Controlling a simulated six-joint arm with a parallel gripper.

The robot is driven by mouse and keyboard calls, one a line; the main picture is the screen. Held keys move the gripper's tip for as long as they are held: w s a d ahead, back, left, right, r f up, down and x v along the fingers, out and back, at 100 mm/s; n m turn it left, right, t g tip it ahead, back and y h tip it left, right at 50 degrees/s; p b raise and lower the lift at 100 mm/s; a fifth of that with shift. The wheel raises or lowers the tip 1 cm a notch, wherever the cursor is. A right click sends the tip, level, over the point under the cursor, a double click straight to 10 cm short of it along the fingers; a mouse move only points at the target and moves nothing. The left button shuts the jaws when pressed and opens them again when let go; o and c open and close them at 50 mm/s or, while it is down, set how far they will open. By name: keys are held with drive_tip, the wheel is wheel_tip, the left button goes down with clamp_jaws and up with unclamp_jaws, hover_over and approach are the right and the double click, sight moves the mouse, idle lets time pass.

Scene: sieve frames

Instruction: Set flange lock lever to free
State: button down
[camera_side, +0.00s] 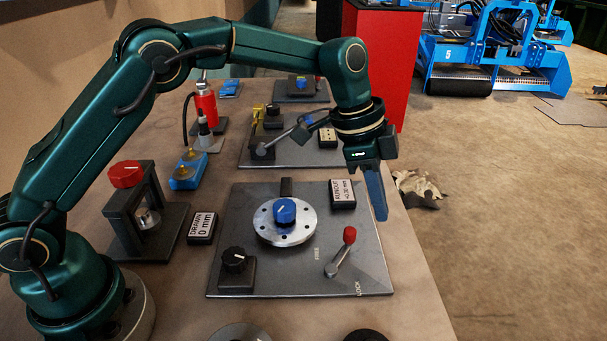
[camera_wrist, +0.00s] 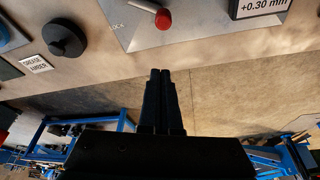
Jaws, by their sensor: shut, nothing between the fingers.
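The flange lock lever (camera_side: 340,252) is a grey arm with a red knob, on the right part of a grey plate (camera_side: 225,205). The FREE label (camera_side: 317,254) is left of its pivot and the LOCK label (camera_side: 358,289) is below right. The arm leans up and right from the pivot; I cannot tell which setting it is at. The red knob (camera_wrist: 163,20) shows at the top of the wrist view. My gripper (camera_side: 382,217) is shut and empty, pointing down, right of and apart from the knob. Its fingertips (camera_wrist: 160,72) also show in the wrist view.
On the plate are a silver flange disc (camera_side: 285,235) with a blue knob (camera_side: 284,211), a black knob (camera_side: 234,260) and a RUNOUT display (camera_side: 343,193). A red-topped press (camera_side: 126,174) and DRAWN display (camera_side: 201,228) stand left. The bench right of the plate is bare.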

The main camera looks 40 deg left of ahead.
sight(352, 228)
drive_tip(key=x, duration=0.6)
drive_tip(key=shift+d+f, duration=0.15)
drive_tip(key=shift+f, duration=0.1)
drive_tip(key=shift+a+r, duration=0.1)
drive_tip(key=shift+a, duration=0.25)
drive_tip(key=shift+s+a, duration=0.4)
drive_tip(key=shift+a, duration=0.35)
drive_tip(key=shift+s+a, duration=0.4)
drive_tip(key=shift+a, duration=0.35)
drive_tip(key=shift+a+n, duration=0.4)
drive_tip(key=shift+n, duration=0.2)
drive_tip(key=shift+s+a+n+t, duration=0.1)
drive_tip(key=shift+a+n+t, duration=0.35)
drive_tip(key=shift+n, duration=0.25)
drive_tip(key=n, duration=0.1)
drive_tip(key=a+n+y, duration=0.1)
drive_tip(key=shift+s+a+n+t, duration=0.2)
drive_tip(key=shift+n+t, duration=0.05)
drive_tip(key=shift+n, duration=0.05)
drive_tip(key=shift+s+a, duration=0.1)
drive_tip(key=shift+a, duration=0.15)
